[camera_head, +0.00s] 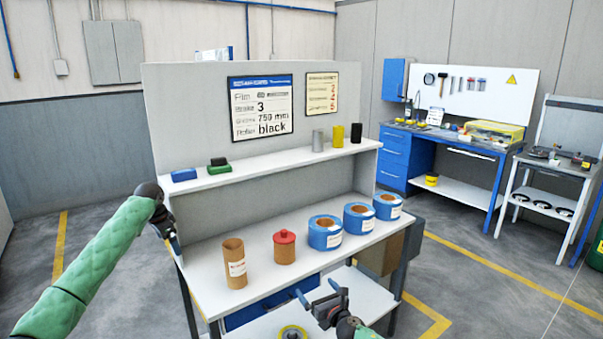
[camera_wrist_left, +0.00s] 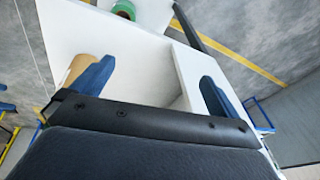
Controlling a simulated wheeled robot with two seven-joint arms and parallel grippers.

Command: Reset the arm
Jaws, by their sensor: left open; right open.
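My left gripper (camera_head: 172,243) is open and empty at the left end of the workbench. Its two blue fingers stand wide apart in the left wrist view (camera_wrist_left: 155,85). My right gripper (camera_head: 318,292) is open and empty in front of the bench, above the lower shelf. On the worktop (camera_head: 205,278) stand a brown cardboard tube (camera_head: 235,262), a brown roll with a red cap (camera_head: 285,248) and blue rolls (camera_head: 325,233), (camera_head: 358,219), (camera_head: 388,206). In the left wrist view, a tan cylinder (camera_wrist_left: 76,68) is partly hidden behind a finger.
The upper shelf (camera_head: 262,162) holds blue and green blocks (camera_head: 184,175), (camera_head: 218,166) and grey, yellow and black cylinders (camera_head: 318,140), (camera_head: 338,138), (camera_head: 356,133). A sign (camera_head: 260,106) hangs above it. A yellow ring (camera_head: 293,331) lies low in front.

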